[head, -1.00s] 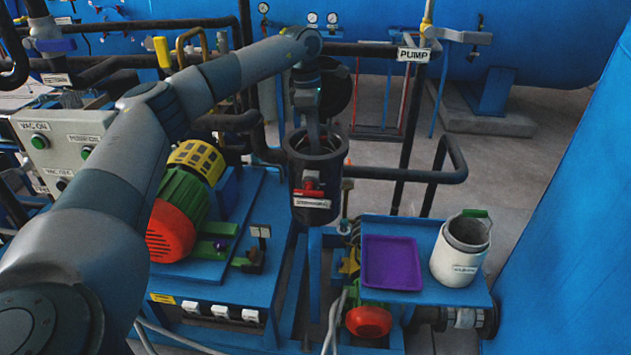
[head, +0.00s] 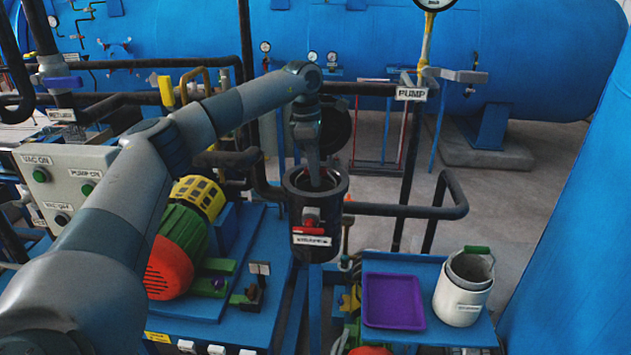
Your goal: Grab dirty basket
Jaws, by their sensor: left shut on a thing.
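A black cylindrical vessel (head: 318,226) with a red valve and a white label stands open at the middle of the head view. My left gripper (head: 314,176) points down into its mouth. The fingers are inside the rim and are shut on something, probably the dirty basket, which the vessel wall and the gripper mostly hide. A round black lid stands tilted up behind the vessel. A white container (head: 459,305) with a green handle stands on the blue side table at the right. My right gripper is not in view.
A purple tray (head: 393,301) lies on the blue side table (head: 450,332) beside the white container. A black pipe rail (head: 400,210) runs right of the vessel. A green and red motor (head: 177,255) stands left. A PUMP sign (head: 411,93) hangs on a post behind.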

